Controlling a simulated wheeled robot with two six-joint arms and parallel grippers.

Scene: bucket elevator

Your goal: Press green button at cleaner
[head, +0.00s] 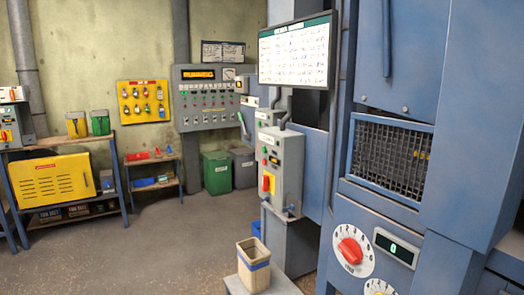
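A grey control box (291,165) is mounted on a blue post at the middle right. A large blue machine (470,130) with a mesh window (393,158) and a red dial (350,252) fills the right side. Labels naming the cleaner are not readable, so I cannot tell which unit it is. Neither of my grippers is in view.
A wooden bin (254,270) stands on a low platform below the control box. A wall panel (206,98) with several lights hangs at the back. Workbenches (70,142) line the left wall. The floor (150,255) at left and centre is clear.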

